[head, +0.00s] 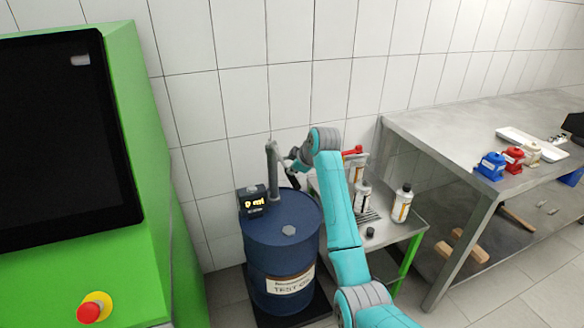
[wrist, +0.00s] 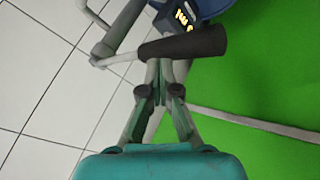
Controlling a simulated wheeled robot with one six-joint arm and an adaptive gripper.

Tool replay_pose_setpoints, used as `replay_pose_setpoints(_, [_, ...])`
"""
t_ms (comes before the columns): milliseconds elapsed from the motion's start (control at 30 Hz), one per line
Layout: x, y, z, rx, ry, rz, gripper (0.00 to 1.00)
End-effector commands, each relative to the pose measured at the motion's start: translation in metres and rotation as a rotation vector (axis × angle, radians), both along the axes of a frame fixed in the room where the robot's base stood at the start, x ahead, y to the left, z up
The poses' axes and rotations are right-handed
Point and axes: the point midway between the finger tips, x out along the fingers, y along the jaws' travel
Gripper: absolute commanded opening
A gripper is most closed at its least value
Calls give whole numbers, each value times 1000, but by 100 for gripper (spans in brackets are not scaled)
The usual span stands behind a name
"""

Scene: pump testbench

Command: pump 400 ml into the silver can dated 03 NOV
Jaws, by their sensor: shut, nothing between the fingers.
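The blue drum (head: 282,245) stands left of my arm, with a grey pump (head: 273,170) on top and a display (head: 253,200) that seems to read 0 ml. In the wrist view the pump's black handle grip (wrist: 185,45) lies across, just beyond my gripper (wrist: 166,66). My gripper's fingers are shut and empty, with their tips at or very near the grip; contact is unclear.
A green cabinet (head: 160,200) with a black screen and red button fills the left. A steel workbench (head: 440,130) on the right holds blue, red and beige items and white trays. A small black object (head: 370,232) lies on the side table. White tiled wall stands behind.

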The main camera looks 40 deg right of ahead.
Motion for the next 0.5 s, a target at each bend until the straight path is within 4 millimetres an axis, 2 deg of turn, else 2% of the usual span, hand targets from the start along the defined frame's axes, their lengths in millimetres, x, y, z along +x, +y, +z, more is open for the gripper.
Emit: replay_pose_setpoints(500, [-1,0,-6,0,1,0,0])
